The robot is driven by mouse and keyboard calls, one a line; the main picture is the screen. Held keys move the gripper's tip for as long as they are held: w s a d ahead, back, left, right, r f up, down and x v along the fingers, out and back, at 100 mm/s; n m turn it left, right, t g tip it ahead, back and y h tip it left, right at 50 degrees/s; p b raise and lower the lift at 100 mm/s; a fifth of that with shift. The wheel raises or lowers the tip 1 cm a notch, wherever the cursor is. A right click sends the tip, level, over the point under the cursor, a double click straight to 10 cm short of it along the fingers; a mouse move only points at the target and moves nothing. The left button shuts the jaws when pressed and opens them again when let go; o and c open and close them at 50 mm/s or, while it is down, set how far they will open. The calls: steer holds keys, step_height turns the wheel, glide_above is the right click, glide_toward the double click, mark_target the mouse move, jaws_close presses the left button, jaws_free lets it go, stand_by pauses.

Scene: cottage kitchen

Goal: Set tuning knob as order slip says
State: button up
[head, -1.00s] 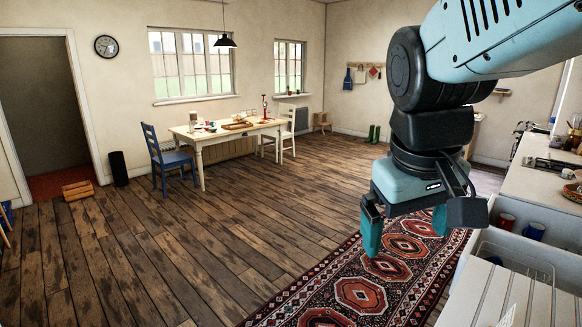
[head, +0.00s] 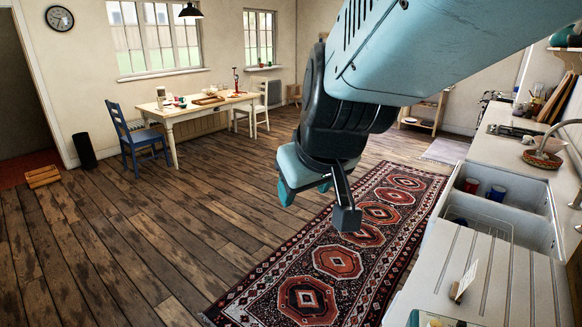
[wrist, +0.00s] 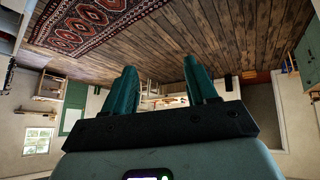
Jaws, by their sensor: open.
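My gripper (wrist: 163,90) shows in the wrist view with two teal fingers apart and nothing between them. I cannot make out a tuning knob in either view.
The sink (head: 505,205) holds a red and a blue cup. The white counter (head: 490,145) runs along the right. A patterned rug (head: 340,262) lies on open wooden floor. A table (head: 210,108) with small items and a blue chair (head: 130,140) stand far left.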

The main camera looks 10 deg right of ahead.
step_height(320, 180, down, 3)
steer(key=w+d, duration=0.2)
steer(key=w, duration=0.1)
steer(key=n+g, duration=0.4)
steer(key=g, duration=0.4)
glide_toward(436, 325)
steer(key=shift+h, duration=0.3)
steer(key=f, duration=0.8)
steer(key=shift+s+a+f, duration=0.2)
steer(key=shift+s+a, duration=0.15)
steer(key=c, duration=1.1)
steer(key=shift+o, duration=0.2)
steer(key=shift+m, duration=0.3)
